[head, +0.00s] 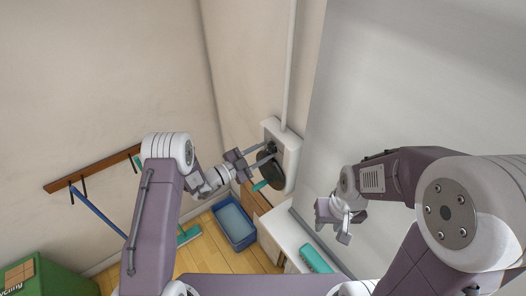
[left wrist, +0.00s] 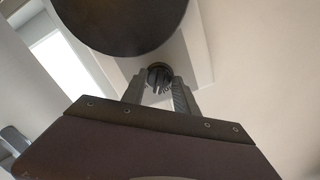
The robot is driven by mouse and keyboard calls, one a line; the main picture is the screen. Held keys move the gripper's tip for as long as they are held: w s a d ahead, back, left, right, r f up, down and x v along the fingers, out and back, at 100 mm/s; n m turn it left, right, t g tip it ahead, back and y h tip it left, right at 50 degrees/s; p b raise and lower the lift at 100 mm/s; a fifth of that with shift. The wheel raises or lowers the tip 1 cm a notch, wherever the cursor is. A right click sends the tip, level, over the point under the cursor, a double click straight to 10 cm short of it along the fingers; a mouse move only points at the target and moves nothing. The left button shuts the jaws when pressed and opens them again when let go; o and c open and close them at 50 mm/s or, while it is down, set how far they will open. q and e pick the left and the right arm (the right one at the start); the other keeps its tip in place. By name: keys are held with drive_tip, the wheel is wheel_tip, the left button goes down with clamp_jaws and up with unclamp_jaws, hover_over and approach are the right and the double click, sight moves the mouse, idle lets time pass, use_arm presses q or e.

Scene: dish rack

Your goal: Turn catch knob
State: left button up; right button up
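The catch knob is a small dark round knob (left wrist: 158,75) with a ridge across it, on a white wall-mounted housing (head: 291,151). A large dark disc (head: 271,172) sits just below it on the same housing in the head view. The disc also fills the top of the left wrist view (left wrist: 125,18). My left gripper (head: 270,151) reaches to the housing. In the left wrist view its two fingers (left wrist: 159,88) are apart, with the knob between or just beyond their tips; contact is unclear. My right gripper (head: 333,222) is open and empty, away from the housing.
A white pipe (head: 290,65) rises above the housing. Below are a blue bin (head: 234,222), a white counter (head: 289,237) with a teal item (head: 315,259), and a green box (head: 60,280). A wooden hook rail (head: 92,168) is on the left wall.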

use_arm(q)
drive_tip(key=shift+s+a+r, duration=0.15)
drive_tip(key=shift+s+a, duration=0.2)
drive_tip(key=shift+s+a+p, duration=0.25)
drive_tip(key=shift+a+p, duration=0.05)
drive_tip(key=shift+a, duration=0.1)
drive_tip(key=shift+s, duration=0.1)
drive_tip(key=p+v, duration=0.1)
drive_tip(key=v, duration=0.5)
idle(0.4)
